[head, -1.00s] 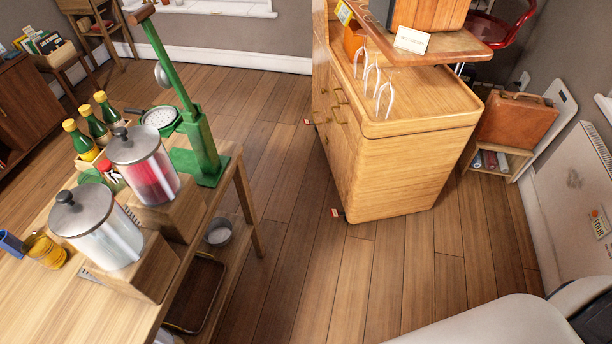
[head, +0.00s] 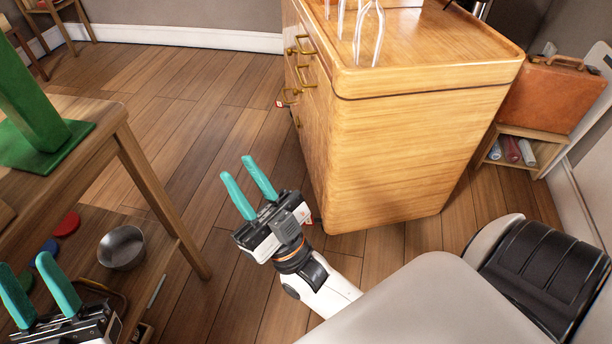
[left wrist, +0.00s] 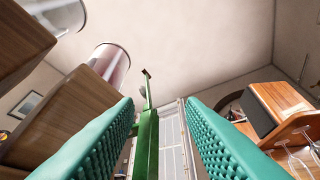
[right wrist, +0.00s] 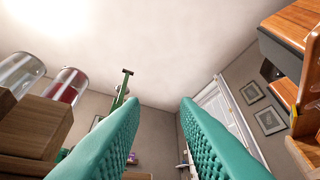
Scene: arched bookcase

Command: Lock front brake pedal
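The wooden cabinet (head: 415,150) stands on the floor with its brass-handled drawers facing left. A small red-and-white pedal (head: 280,104) shows low at its far left side. Another small red piece (head: 310,219) shows at its near bottom corner, mostly hidden behind my right gripper. My right gripper (head: 237,168) is open and empty, fingers pointing up-left, in front of that near corner in the picture. My left gripper (head: 24,262) is open and empty at the bottom left, by the table. Both wrist views show spread teal fingers with nothing between them.
A wooden table (head: 75,108) with a green press (head: 35,110) stands at left. A metal bowl (head: 122,247) sits on its lower shelf. A brown suitcase (head: 553,95) rests on a small stand right of the cabinet.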

